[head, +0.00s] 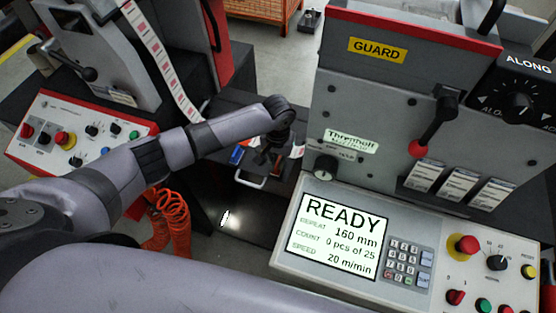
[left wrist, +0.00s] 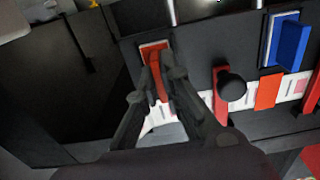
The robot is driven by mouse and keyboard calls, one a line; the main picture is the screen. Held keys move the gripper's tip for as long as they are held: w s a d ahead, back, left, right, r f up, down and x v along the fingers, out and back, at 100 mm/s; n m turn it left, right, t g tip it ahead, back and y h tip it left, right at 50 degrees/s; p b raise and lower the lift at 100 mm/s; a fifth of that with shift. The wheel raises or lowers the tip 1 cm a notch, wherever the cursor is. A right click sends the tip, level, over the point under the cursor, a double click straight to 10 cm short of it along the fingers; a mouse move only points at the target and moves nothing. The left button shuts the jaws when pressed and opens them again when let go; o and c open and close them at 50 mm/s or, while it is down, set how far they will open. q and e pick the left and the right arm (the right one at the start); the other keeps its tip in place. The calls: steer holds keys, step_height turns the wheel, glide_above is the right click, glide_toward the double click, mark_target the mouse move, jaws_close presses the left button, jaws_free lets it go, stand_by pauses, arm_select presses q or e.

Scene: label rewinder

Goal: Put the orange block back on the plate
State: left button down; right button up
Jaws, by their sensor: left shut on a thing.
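My left gripper (head: 268,158) reaches down into the dark gap between the two machine housings. In the left wrist view its fingers (left wrist: 161,82) are shut on the orange block (left wrist: 155,62). The block appears reddish-orange and is partly hidden by the fingers. A white-edged plate (left wrist: 143,48) shows close around the block's upper end. I cannot tell whether the block touches it. My right gripper is not in view.
A blue block (left wrist: 293,45) stands on a similar white-edged spot; it also shows in the head view (head: 236,155). A red lever with a black knob (left wrist: 232,87) stands right of the fingers. A label strip (left wrist: 290,90) runs nearby. The console (head: 400,240) reads READY.

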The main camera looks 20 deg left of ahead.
arm_select(q)
steer(key=shift+f, duration=0.4)
stand_by(0.3)
steer(key=c, duration=1.7)
jaws_free()
step_height(320, 180, up, 12)
